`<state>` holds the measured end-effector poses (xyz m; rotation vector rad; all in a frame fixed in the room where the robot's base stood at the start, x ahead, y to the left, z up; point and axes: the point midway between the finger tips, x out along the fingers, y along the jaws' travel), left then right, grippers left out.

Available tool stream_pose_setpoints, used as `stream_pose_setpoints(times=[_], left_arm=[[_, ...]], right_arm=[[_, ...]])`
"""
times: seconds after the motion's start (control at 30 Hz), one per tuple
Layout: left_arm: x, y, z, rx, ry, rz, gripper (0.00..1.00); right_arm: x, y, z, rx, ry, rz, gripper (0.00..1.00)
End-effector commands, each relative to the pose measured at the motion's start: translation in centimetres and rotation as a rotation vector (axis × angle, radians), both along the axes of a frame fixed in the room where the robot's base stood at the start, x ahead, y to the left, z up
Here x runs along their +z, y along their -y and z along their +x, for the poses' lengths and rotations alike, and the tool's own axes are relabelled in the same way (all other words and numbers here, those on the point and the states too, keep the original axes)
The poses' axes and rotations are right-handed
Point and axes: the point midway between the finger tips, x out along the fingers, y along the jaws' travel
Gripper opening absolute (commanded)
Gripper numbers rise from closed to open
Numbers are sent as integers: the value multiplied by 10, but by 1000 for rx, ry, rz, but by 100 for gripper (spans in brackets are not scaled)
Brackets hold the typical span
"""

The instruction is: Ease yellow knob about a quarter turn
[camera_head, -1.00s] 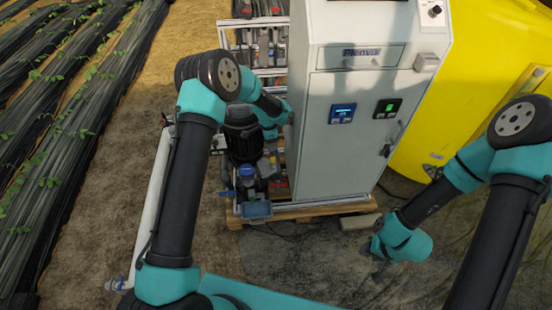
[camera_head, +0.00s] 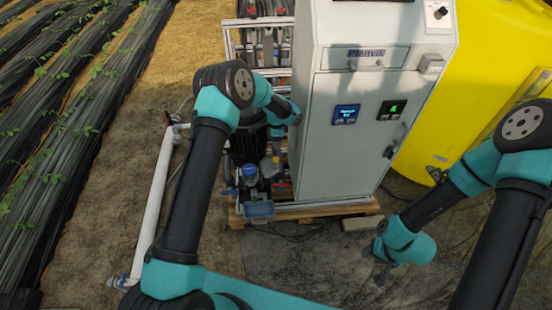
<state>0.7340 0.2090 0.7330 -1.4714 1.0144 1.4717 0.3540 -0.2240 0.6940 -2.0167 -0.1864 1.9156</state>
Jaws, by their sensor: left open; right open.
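I cannot make out a yellow knob in this view. The grey cabinet (camera_head: 352,155) stands in the middle. My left arm reaches over to the cabinet's left side, and its teal wrist (camera_head: 283,111) is close by that edge. The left fingers are hidden there, so I cannot see what they face or touch. My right gripper (camera_head: 379,271) is low in front of the cabinet's right side, above the dark ground. It is open and empty, pointing down and to the left, apart from everything.
A black pump with a blue-capped filter (camera_head: 249,173) stands left of the cabinet on a wooden pallet (camera_head: 330,210). A white pipe (camera_head: 153,205) runs along the ground at left. A big yellow tank (camera_head: 490,60) fills the right.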

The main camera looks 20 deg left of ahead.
Motion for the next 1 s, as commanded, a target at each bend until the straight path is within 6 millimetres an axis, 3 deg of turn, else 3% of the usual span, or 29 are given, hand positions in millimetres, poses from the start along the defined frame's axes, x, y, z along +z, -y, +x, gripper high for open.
stream_pose_setpoints(times=[0.6, 0.8, 1.0], left_arm=[[-106, 0, -1, 0, -3, -1, 56], [-126, 0, 0, 0, -1, 0, 56], [-130, 0, 0, 0, 0, -1, 56]], right_arm=[[0, 0, 0, 0, 0, 0, 43], [0, 0, 0, 0, 0, 0, 43], [0, 0, 0, 0, 0, 0, 43]])
